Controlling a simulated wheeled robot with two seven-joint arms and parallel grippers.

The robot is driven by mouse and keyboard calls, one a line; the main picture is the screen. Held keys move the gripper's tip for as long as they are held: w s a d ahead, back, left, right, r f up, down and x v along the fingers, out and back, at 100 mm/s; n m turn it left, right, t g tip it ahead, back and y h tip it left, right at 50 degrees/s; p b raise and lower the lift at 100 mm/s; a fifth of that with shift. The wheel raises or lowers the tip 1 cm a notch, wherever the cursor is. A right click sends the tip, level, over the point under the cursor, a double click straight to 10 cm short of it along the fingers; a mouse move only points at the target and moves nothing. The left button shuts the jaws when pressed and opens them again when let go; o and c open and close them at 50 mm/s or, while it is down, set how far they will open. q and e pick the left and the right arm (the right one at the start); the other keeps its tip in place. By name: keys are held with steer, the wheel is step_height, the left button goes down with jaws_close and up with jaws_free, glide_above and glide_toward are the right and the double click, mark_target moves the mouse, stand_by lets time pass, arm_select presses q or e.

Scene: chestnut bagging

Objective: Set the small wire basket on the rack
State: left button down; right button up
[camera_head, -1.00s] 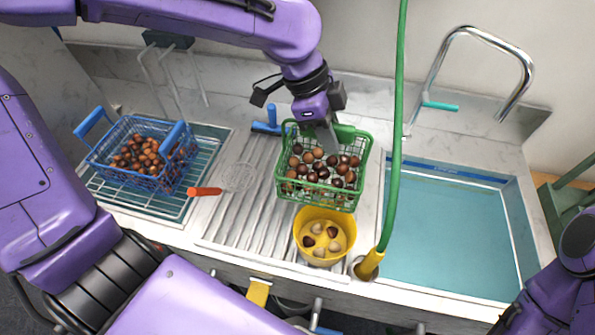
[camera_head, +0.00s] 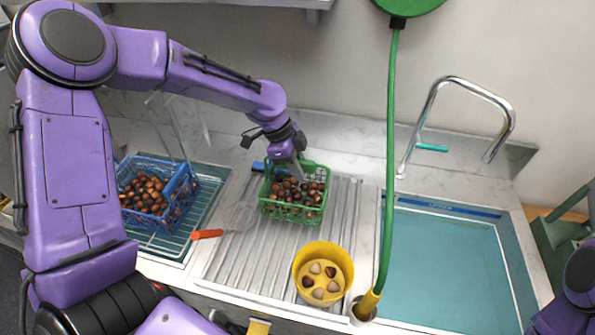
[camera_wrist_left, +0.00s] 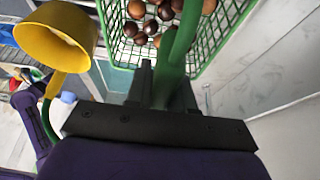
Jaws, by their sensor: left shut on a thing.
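The small green wire basket (camera_head: 293,211) holds several brown chestnuts and is over the ribbed drainboard in the head view. My left gripper (camera_head: 298,172) is shut on its green handle at the back side. The handle (camera_wrist_left: 178,55) also shows between the fingers in the left wrist view. I cannot tell whether the basket touches the drainboard. The wire rack (camera_head: 165,244) is at the left, with a blue wire basket (camera_head: 178,213) of chestnuts on it. My right gripper is out of view; only part of the right arm shows at the lower right edge.
A yellow bucket (camera_head: 308,262) with several chestnuts stands in front of the green basket. An orange-handled skimmer (camera_head: 208,234) lies between rack and basket. A green hose (camera_head: 391,160) hangs right of the basket, beside the sink (camera_head: 450,265) and tap (camera_head: 430,115).

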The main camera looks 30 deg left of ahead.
arm_select(q)
steer(key=shift+w+a+f, duration=0.2)
steer(key=shift+a+f, duration=0.05)
step_height(320, 180, down, 4)
steer(key=shift+r+p, duration=0.25)
steer(key=shift+p, duration=0.6)
steer(key=c, duration=1)
jaws_free()
steer(key=shift+r, duration=0.1)
steer(key=b+v, duration=0.3)
steer(key=v, duration=0.8)
steer(key=shift+r, duration=0.2)
steer(key=shift+a+r, duration=0.15)
steer(key=shift+r, duration=0.2)
